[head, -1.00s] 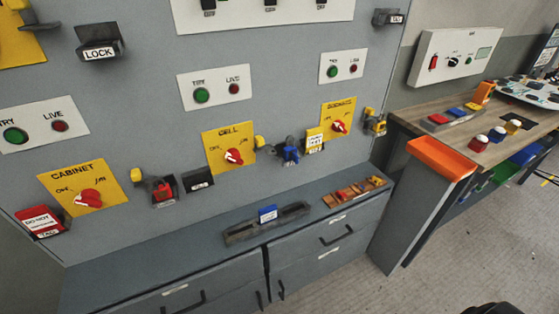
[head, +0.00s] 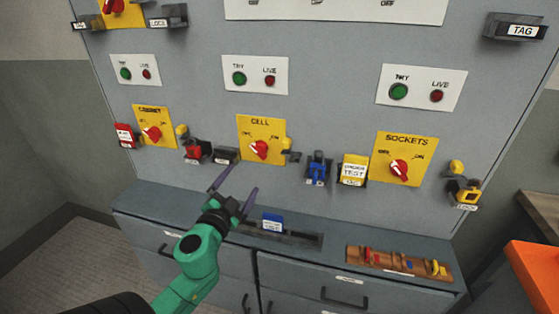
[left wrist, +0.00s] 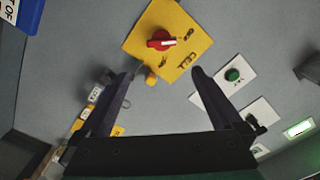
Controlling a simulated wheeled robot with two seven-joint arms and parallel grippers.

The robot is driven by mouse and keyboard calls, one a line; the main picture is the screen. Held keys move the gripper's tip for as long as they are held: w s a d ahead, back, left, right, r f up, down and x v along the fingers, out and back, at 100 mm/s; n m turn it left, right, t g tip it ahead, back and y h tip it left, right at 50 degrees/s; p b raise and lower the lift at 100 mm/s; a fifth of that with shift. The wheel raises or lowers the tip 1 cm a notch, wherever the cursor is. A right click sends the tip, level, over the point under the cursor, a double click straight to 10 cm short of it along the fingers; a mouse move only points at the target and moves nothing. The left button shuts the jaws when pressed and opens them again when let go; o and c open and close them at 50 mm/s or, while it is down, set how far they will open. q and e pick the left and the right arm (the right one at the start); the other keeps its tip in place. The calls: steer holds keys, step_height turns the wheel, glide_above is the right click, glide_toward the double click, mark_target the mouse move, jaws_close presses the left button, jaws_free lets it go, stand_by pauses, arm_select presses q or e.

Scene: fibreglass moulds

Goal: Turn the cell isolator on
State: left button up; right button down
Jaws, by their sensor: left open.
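The cell isolator is a yellow plate (head: 275,128) marked CELL with a red rotary knob (head: 258,150), on the grey wall panel in the head view. In the left wrist view the plate (left wrist: 180,22) and the knob (left wrist: 161,40) show ahead of the fingers, rotated. I cannot tell surely which label the knob points to. A yellow lock piece (head: 287,144) sits at its right edge. My left gripper (head: 236,187) is open and empty, below and left of the knob, apart from the panel; its two fingers (left wrist: 160,77) spread wide in the wrist view. My right gripper is not seen.
The cabinet isolator (head: 153,130) is left, the sockets isolator (head: 402,160) right. Padlocks and tags, including a blue one (head: 317,168), hang between. Below, a grey ledge holds a dark tray with a blue tag (head: 272,222) and a wooden tray (head: 440,284).

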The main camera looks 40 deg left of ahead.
arm_select(q)
steer(key=p, duration=0.1)
glide_toward(258, 153)
steer(key=x, duration=0.8)
steer(key=shift+a+p, duration=0.1)
steer(key=shift+p, duration=0.25)
steer(key=c, duration=1.2)
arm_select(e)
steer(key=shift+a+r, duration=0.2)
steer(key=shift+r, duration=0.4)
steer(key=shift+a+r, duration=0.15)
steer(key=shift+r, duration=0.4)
